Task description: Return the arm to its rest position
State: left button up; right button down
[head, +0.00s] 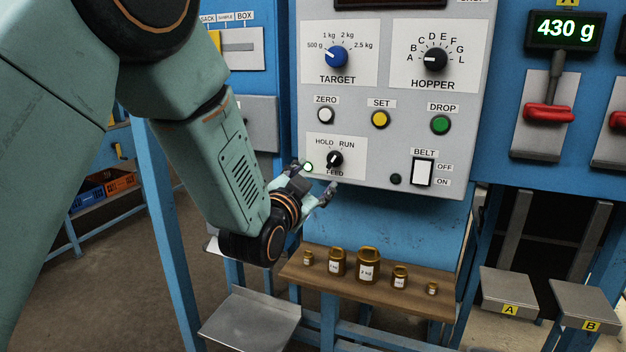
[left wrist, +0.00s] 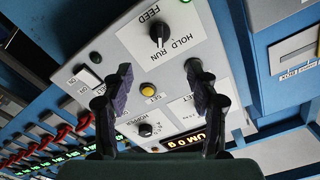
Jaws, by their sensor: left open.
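My left gripper (head: 318,182) is open and empty in front of the lower left of the grey control panel (head: 398,95), just below the FEED knob (head: 335,160). In the left wrist view its two dark fingers (left wrist: 160,88) stand wide apart with the panel beyond them. The FEED knob also shows there (left wrist: 160,32), clear of the fingers. I see no contact with the panel. My right gripper is not in view.
Below the gripper, a wooden shelf (head: 400,299) carries several brass weights (head: 368,266). A metal plate (head: 250,322) sits below left. A blue post (head: 170,230) stands by my arm. Red levers (head: 549,114) and a 430 g display (head: 565,30) are at right.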

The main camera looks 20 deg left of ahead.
pick_arm(q)
jog(key=shift+f, duration=0.1)
jog(key=s+f+n+g+b, duration=0.1)
jog(key=s+f+n+g, duration=0.15)
jog(key=s+f, duration=0.55)
jog(key=s+f+n+g+b, duration=0.1)
jog(key=s+f+g, duration=0.25)
jog(key=f, duration=0.85)
jog(key=s+f+n+g+b, duration=0.15)
jog(key=s+f+g, duration=0.35)
jog(key=f, duration=0.5)
jog(key=s+f+g+b, duration=0.1)
jog(key=s+f+g, duration=0.1)
jog(key=s+f, duration=0.4)
jog(key=s+f+n+g+b, duration=0.1)
jog(key=s+f, duration=0.5)
jog(key=s, duration=0.7)
jog(key=s+a+f+n+g+b, duration=0.1)
jog(key=s+f+g, duration=0.3)
jog(key=s, duration=0.5)
jog(key=shift+s+f+y, duration=0.3)
jog(key=shift+s+f, duration=0.05)
jog(key=shift+f, duration=0.55)
jog(key=shift+c, duration=0.2)
